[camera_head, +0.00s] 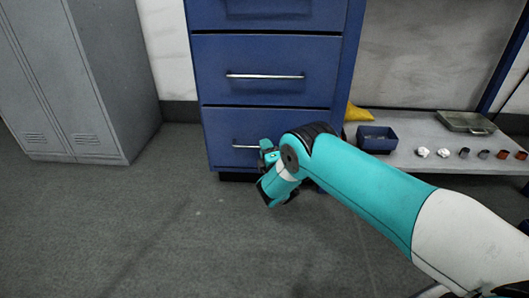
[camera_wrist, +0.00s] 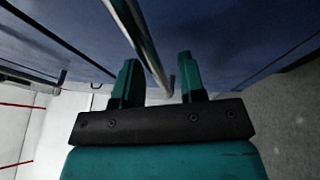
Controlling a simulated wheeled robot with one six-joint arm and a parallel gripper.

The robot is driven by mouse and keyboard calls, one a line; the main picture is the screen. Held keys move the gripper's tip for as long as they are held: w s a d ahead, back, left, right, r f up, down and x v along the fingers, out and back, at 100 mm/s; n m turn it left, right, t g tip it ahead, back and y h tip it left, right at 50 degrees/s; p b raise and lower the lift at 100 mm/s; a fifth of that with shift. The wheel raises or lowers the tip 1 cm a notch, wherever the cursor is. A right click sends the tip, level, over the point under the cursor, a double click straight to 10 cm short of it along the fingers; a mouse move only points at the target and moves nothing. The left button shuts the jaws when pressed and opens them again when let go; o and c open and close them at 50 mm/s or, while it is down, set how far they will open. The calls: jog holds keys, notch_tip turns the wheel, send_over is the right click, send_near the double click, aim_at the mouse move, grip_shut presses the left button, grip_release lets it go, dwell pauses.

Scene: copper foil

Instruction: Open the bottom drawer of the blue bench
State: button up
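The blue bench (camera_head: 193,70) shows its drawers in the head view. The bottom drawer (camera_head: 225,122) looks closed, with its front level with the drawer above. Its silver handle (camera_head: 243,147) is partly hidden behind my gripper (camera_head: 264,160). In the wrist view, my gripper (camera_wrist: 158,82) has its two teal fingers apart, holding nothing. The handle bar (camera_wrist: 143,38) runs at a slant between the fingers in the picture; I cannot tell whether it touches either one.
A middle drawer with a silver handle (camera_head: 265,76) is above. A grey locker (camera_head: 70,80) stands left. A low shelf (camera_head: 420,160) at right holds a blue bin (camera_head: 377,139), a metal tray (camera_head: 466,122) and several small pieces. The floor before the drawer is clear.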

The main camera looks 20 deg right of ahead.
jog(key=shift+w+a+r, duration=0.1)
jog(key=shift+w+r, duration=0.05)
jog(key=shift+w, duration=0.3)
